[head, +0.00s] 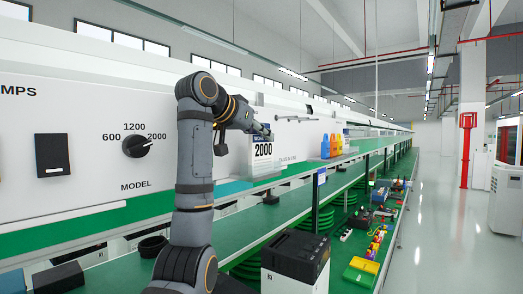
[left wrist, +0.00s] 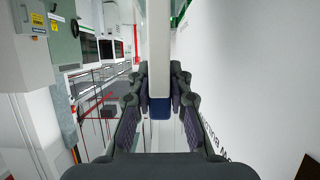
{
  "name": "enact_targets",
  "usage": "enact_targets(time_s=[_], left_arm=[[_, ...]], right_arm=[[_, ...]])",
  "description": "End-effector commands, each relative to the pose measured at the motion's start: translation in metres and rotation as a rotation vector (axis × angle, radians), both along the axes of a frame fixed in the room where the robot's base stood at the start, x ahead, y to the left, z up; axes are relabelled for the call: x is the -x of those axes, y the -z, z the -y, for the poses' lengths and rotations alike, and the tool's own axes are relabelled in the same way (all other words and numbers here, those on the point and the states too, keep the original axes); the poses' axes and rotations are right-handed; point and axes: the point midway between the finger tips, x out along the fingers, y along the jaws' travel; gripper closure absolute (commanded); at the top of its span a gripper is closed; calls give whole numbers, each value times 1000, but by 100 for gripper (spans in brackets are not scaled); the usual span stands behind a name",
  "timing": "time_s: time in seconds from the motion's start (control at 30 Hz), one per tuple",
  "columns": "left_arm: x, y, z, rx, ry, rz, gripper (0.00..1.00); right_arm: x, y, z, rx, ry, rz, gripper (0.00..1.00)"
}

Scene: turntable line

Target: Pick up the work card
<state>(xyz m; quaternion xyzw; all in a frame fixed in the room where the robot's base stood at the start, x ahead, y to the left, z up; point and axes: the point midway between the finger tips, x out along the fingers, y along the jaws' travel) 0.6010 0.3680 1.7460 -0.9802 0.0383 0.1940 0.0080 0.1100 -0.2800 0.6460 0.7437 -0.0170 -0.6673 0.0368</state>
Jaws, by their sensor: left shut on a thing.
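The work card (head: 262,152) is white with a dark top band and the number 2000. It stands upright at the white machine panel in the head view. My left gripper (head: 262,131) is at its top edge, shut on it. In the left wrist view the card (left wrist: 159,45) is a narrow white strip seen edge-on, between the two fingers of my left gripper (left wrist: 160,95). I cannot tell whether the card's lower edge touches the holder below it. My right gripper is not in view.
A selector knob (head: 136,146) marked 600, 1200 and 2000 and a black switch (head: 52,153) are on the panel at left. Blue, orange and yellow items (head: 333,146) stand beyond the card. A black-topped box (head: 295,256) is in front. The floor (head: 440,245) at right is clear.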

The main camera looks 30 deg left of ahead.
Motion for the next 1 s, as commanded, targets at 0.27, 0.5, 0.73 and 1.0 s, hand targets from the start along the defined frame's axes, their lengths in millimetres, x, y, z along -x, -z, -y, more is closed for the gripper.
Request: enact_targets(time_s=[0.27, 0.5, 0.73, 1.0], left_arm=[[0, 0, 0, 0, 0, -1, 100], [0, -4, 0, 1, 1, 0, 100], [5, -37, 3, 1, 4, 6, 100], [66, -95, 32, -2, 3, 5, 100]], right_arm=[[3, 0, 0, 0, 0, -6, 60], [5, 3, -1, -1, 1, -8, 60], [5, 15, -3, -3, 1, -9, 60], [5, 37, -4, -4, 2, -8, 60]])
